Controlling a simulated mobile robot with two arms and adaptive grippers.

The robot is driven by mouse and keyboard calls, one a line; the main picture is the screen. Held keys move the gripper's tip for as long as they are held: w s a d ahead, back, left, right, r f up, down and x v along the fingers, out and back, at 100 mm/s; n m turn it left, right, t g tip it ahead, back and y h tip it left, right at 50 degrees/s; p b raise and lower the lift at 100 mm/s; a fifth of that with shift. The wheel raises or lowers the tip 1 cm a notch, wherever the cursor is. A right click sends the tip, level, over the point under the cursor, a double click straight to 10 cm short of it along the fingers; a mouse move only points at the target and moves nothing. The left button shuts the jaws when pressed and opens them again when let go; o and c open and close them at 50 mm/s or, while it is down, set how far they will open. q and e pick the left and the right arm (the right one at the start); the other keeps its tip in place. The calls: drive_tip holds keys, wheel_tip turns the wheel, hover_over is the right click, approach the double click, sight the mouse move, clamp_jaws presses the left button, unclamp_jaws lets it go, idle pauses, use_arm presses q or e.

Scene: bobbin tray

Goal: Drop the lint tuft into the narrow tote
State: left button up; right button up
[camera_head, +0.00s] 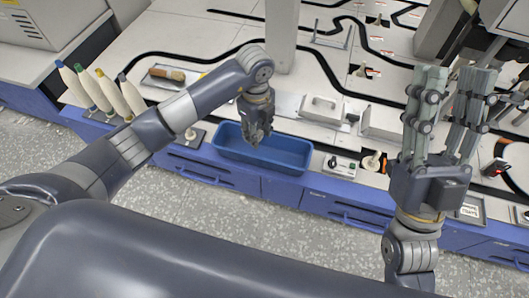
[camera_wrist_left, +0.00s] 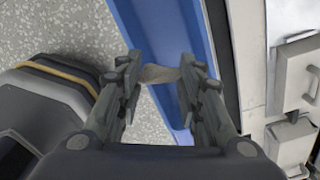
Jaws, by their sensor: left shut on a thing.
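The narrow tote is a long blue open bin (camera_head: 286,164) along the near edge of the work surface in the head view. Its blue side (camera_wrist_left: 160,28) also shows in the left wrist view. My left gripper (camera_head: 255,139) points down at the tote, overlapping its middle in the head view. In the left wrist view its fingers (camera_wrist_left: 160,78) are closed on the lint tuft (camera_wrist_left: 158,74), a small grey-brown wisp. There the tuft overlaps the tote's floor-side edge. The fingers hide the tuft in the head view. My right gripper (camera_head: 454,75) points up, open and empty.
Several cone-shaped bobbins (camera_head: 104,90) stand left of the tote, near a wooden-handled brush (camera_head: 166,73). White metal boxes (camera_head: 321,108) sit behind the tote. A small switch panel (camera_head: 340,165) is to its right. Speckled floor lies in front.

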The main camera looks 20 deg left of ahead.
idle(0.4)
use_arm(q)
drive_tip(key=o, duration=0.7)
wheel_tip(320, 180, up, 12)
drive_tip(key=shift+f, duration=0.1)
idle(0.4)
